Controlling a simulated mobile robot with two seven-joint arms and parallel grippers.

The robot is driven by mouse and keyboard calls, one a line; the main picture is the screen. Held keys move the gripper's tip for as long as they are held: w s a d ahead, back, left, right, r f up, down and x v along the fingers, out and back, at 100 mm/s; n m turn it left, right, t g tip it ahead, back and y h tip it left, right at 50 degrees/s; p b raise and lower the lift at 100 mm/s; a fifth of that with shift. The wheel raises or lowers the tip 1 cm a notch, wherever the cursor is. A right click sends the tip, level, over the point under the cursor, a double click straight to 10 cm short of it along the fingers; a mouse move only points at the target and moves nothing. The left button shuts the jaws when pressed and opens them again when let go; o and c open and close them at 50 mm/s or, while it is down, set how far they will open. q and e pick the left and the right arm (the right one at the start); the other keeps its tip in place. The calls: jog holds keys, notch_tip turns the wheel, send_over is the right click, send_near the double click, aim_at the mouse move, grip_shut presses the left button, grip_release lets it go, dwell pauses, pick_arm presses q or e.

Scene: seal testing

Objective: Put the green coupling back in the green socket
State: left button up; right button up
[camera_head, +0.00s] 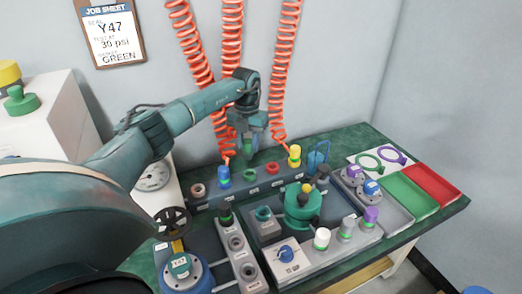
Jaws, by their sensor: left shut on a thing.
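My left gripper (247,137) points down above the back row of sockets and is shut on the green coupling (247,150). The coupling is mostly hidden by the fingers, with only a green part showing below them. The green socket (250,174) is in the grey rack just below the coupling, between the blue coupling and a red socket. I cannot tell whether coupling and socket touch. The middle orange coiled hose (231,40) runs down behind my left arm. My right gripper is not in view.
A blue coupling (223,176) and a yellow coupling (294,156) stand in the rack beside a red socket (272,168). Two more orange hoses hang close to my arm. A green test fixture (302,207) stands in front. Green (408,195) and red (437,184) trays lie right.

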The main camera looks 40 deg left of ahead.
aim_at(249, 154)
pick_arm(q)
jog(key=shift+w+a, duration=0.25)
jog(key=shift+w+f, duration=0.1)
jog(key=shift+f, duration=0.05)
jog(key=shift+f+b, duration=0.7)
jog(key=shift+b, duration=0.15)
notch_tip(249, 154, down, 2)
jog(key=shift+f+b, duration=0.1)
jog(key=shift+b, duration=0.8)
jog(key=shift+f+b, duration=0.5)
jog(key=shift+f, duration=0.3)
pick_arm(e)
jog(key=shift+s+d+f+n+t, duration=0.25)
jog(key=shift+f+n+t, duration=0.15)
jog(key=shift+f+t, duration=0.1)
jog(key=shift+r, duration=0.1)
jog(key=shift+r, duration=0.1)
